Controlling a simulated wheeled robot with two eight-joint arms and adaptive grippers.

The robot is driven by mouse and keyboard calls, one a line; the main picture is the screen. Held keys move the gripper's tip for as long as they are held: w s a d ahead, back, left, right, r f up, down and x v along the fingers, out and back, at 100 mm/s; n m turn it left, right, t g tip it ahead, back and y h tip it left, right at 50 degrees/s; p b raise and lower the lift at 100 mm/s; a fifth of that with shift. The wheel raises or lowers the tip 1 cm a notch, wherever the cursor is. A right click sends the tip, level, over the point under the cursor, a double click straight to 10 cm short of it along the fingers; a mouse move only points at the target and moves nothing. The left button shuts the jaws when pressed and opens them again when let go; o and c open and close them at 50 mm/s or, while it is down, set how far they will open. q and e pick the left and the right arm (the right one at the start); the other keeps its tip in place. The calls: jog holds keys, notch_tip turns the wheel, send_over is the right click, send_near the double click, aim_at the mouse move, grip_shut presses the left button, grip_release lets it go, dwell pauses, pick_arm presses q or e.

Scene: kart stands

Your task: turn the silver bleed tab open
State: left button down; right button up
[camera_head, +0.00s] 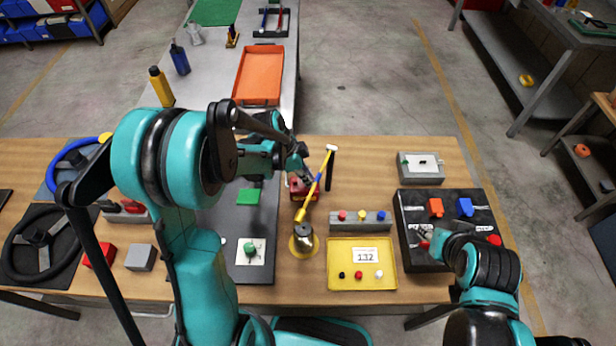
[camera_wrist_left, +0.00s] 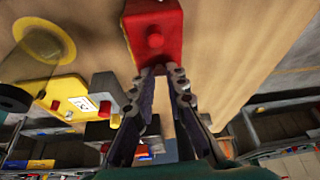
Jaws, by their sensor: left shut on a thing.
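A red block (camera_head: 298,193) with a round red knob sits on the wooden table near its middle. It shows at the top of the left wrist view (camera_wrist_left: 153,18). My left gripper (camera_head: 305,181) reaches down to this block. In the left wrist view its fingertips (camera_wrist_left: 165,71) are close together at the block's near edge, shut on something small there. The silver bleed tab is not clearly visible; it appears to be hidden between the fingertips. My right gripper (camera_head: 427,238) is over the dark panel (camera_head: 410,263) at the right; its finger opening is unclear.
A yellow tray (camera_head: 346,288) and a grey rack with coloured knobs (camera_head: 362,226) lie to the right. An orange tray (camera_head: 259,75) is on the far bench.

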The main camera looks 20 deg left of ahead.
pick_arm(q)
jog(key=n, duration=0.2)
jog(key=n+t+b, duration=0.1)
jog(key=n, duration=0.1)
jog(key=shift+s+d+y, duration=0.15)
jog(key=shift+s+y, duration=0.05)
jog(key=shift+y, duration=0.2)
jog(key=n, duration=0.2)
jog(key=n+t+y, duration=0.1)
jog(key=n, duration=0.1)
jog(key=shift+s+d+n+y+b, duration=0.1)
jog(key=shift+d+n+y+b, duration=0.05)
jog(key=shift+n+y+b, duration=0.2)
jog(key=shift+n, duration=0.25)
jog(key=c, duration=1.5)
grip_release()
jog(key=shift+c, duration=0.2)
jog(key=shift+r, duration=0.1)
jog(key=v, duration=1.1)
jog(key=shift+s+r, duration=0.3)
jog(key=shift+s, duration=0.05)
